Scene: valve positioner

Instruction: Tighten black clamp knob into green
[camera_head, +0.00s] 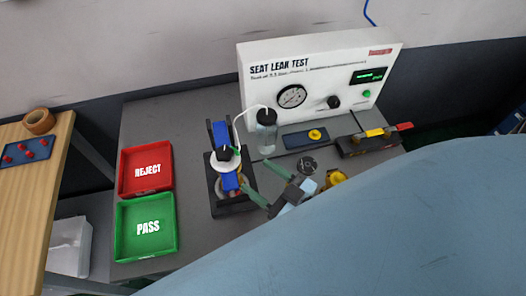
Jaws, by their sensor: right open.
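A black clamp fixture (234,204) stands on the grey bench, holding a blue valve body (229,182) with a white disc (228,165). A small black knob (224,152) shows on top of it. A separate black round knob or wheel (307,164) lies to the right, behind my right gripper. I cannot tell for sure which is the clamp knob, and no green zone on it can be made out. My right gripper (257,178) is open, its fingers spread toward the fixture just right of it, with nothing visible between them. My left gripper is not in view.
A red REJECT tray (166,171) and a green PASS tray (167,230) stand left. A white seat leak test panel (325,88), a clear bottle (266,138) and a black block with a yellow-and-red handle (362,145) stand behind. The bench's lower right is hidden.

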